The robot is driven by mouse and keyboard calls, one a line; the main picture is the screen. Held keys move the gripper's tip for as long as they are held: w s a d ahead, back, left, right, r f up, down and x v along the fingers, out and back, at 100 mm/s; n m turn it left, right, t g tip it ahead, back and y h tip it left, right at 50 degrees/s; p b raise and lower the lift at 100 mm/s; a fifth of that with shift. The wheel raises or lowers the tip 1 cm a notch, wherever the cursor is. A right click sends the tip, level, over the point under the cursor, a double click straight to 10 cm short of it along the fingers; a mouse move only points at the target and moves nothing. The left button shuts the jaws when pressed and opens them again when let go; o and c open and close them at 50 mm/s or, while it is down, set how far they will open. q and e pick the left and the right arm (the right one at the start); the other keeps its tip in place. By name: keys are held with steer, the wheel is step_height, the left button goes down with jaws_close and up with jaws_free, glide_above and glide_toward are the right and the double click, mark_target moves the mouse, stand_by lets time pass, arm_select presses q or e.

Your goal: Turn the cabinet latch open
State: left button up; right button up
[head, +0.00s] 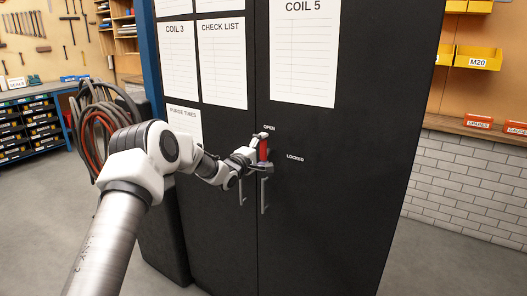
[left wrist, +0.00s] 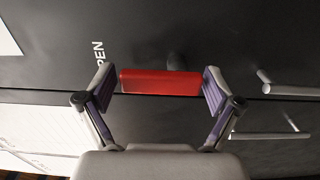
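The red cabinet latch handle (head: 263,150) stands upright on the black cabinet (head: 345,120), just below the OPEN label; the LOCKED label is lower right. In the left wrist view the red handle (left wrist: 160,82) lies lengthwise between the two fingers. My left gripper (head: 264,152) is at the latch, its fingers spread wide, one by each end of the handle. In the left wrist view the gripper (left wrist: 159,86) shows small or no gaps at the handle's ends; I cannot tell whether the pads touch. My right gripper is not in view.
Two bar door handles (head: 264,196) (head: 241,192) hang below the latch. Paper sheets (head: 304,55) cover the upper doors. Coiled hoses (head: 100,125) hang to the left. A shelf with red bins (head: 478,121) is on the right wall. The floor at right is clear.

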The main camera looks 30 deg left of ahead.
arm_select(q)
steer(key=shift+f, duration=0.1)
steer(key=s, duration=1.2)
